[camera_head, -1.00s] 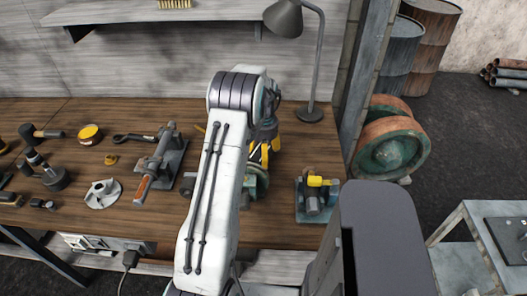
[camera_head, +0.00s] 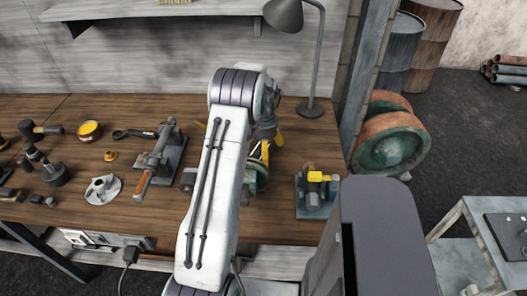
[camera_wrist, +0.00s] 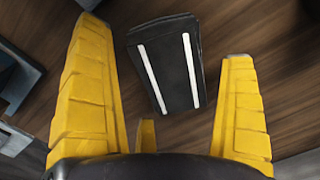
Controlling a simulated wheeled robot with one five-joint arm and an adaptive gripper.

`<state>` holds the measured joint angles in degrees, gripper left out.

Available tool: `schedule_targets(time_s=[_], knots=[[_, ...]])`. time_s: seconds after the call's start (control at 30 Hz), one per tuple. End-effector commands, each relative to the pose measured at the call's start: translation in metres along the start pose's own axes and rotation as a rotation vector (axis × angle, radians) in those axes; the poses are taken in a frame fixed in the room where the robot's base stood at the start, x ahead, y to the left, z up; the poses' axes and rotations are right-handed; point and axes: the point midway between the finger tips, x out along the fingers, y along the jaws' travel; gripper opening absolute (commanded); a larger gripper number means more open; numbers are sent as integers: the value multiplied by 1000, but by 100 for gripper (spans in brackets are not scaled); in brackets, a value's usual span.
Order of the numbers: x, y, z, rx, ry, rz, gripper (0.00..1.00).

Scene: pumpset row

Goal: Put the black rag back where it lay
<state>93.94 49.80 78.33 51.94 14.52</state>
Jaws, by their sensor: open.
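The black rag (camera_wrist: 172,68) shows in the wrist view as a dark folded piece with two white stripes. It lies flat on or just above the brown wooden bench top, I cannot tell exactly. My gripper (camera_wrist: 162,42) is open, with one yellow finger on each side of the rag and a gap to both. In the head view my gripper (camera_head: 271,145) is partly hidden behind my white arm, over the bench. The rag cannot be made out in the head view.
The workbench (camera_head: 225,232) holds a small yellow-and-grey pump (camera_head: 316,190) to the right, a vise-like tool (camera_head: 160,160) to the left, and a lamp (camera_head: 312,80) behind. A green round part (camera_head: 258,178) sits close by my gripper. Bare wood lies between it and the pump.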

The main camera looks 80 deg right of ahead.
Motion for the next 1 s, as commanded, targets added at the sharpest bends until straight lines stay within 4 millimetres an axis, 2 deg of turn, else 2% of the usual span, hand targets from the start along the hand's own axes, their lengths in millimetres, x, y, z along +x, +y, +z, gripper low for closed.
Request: schedule_targets(time_s=[0.27,0.6,1.0], knots=[[-9,0,-1,0,2,-1,99],[-64,-1,-1,0,5,-1,99],[-113,-1,-1,0,3,-1,99]])
